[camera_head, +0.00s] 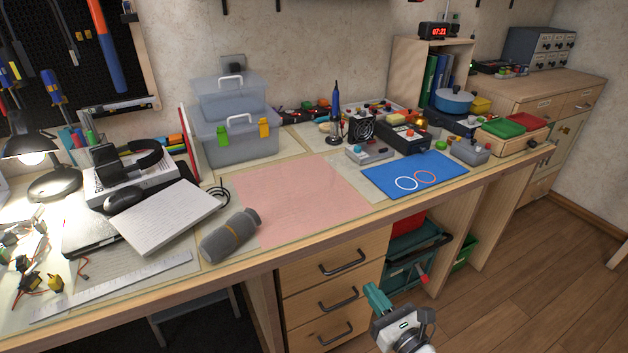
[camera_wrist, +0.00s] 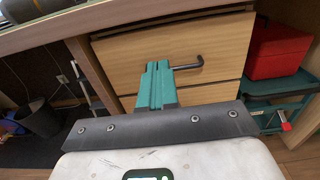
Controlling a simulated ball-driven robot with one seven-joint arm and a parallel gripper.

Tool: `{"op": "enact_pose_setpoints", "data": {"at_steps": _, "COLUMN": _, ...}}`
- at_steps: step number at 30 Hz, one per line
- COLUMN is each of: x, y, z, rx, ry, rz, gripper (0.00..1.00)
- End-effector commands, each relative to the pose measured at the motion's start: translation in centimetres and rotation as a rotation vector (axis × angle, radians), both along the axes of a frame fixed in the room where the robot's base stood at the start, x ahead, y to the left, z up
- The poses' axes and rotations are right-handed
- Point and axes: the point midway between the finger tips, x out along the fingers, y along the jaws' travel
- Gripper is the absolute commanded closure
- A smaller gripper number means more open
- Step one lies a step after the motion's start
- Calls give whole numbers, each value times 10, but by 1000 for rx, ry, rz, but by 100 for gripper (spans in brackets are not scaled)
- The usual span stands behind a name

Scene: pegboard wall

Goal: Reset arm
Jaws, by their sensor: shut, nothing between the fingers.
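My gripper (camera_head: 376,298) is in the lower middle of the head view, low in front of the wooden drawers and below the desk's front edge. Its teal fingers are together with nothing between them. In the wrist view, my gripper (camera_wrist: 156,68) points at the drawer fronts (camera_wrist: 185,50), and its tip overlaps a dark drawer handle (camera_wrist: 188,65) in the picture. I cannot tell whether it touches the handle.
The desk holds a pink mat (camera_head: 300,200), a blue mat (camera_head: 390,178), a grey cylindrical speaker (camera_head: 230,235) and clear storage boxes (camera_head: 237,143). A teal crate (camera_head: 408,270) stands right of the drawers (camera_head: 330,290). Wooden floor (camera_head: 530,270) is open at right.

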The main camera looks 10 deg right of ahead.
Motion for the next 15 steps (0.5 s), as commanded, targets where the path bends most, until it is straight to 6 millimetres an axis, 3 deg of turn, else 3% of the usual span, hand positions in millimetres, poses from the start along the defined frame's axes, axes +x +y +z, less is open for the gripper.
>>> {"op": "enact_pose_setpoints", "data": {"at_steps": 5, "x": -9, "y": 5, "z": -5, "rx": -129, "ry": -3, "rz": 43, "gripper": 100}}
{"op": "enact_pose_setpoints", "data": {"at_steps": 8, "x": -28, "y": 13, "z": -17, "rx": -389, "ry": -14, "rz": 134, "gripper": 100}}
{"op": "enact_pose_setpoints", "data": {"at_steps": 15, "x": -103, "y": 16, "z": -61, "rx": -1196, "ry": -67, "rz": 518, "gripper": 100}}
